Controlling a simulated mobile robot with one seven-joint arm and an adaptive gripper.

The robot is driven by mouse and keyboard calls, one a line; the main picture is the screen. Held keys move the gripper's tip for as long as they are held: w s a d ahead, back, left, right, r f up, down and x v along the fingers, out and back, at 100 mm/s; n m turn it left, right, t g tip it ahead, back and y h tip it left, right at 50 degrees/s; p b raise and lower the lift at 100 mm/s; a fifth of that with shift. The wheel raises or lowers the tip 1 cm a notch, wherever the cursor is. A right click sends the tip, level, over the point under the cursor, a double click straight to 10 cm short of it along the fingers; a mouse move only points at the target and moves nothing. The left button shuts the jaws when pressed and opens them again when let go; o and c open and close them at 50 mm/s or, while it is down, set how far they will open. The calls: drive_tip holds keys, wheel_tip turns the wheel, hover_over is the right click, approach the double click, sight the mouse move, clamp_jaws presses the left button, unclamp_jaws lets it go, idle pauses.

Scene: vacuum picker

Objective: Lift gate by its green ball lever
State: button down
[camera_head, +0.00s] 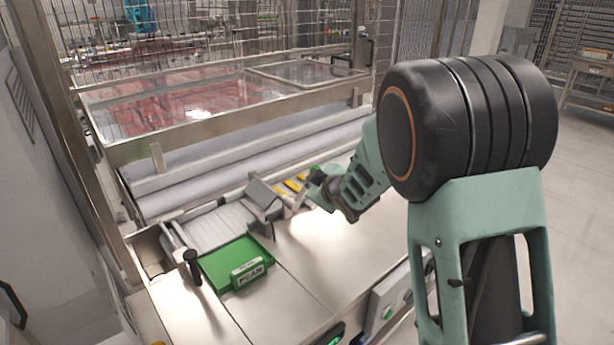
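My gripper (318,190) is at the end of my arm, over the steel worktop, just right of a grey angled plate (263,197) that may be the gate. The gripper is small, dark and teal, and my wrist covers part of it. I cannot tell whether its fingers are open or shut, or whether they touch anything. I cannot make out a green ball lever for certain; a small pale green patch (333,168) shows just behind the gripper.
A green tray (222,262) with a label block (248,273) lies left of the gripper, beside a black-handled lever (193,266). A steel-framed conveyor with red goods stands behind. The front worktop (300,260) is clear.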

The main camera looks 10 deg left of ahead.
drive_tip(key=shift+w+d+f+m+g+p, duration=0.5)
drive_tip(key=shift+w+f+p, duration=0.1)
drive_tip(key=shift+p, duration=0.45)
drive_tip(key=shift+w+d+f, duration=0.1)
drive_tip(key=shift+f, duration=0.05)
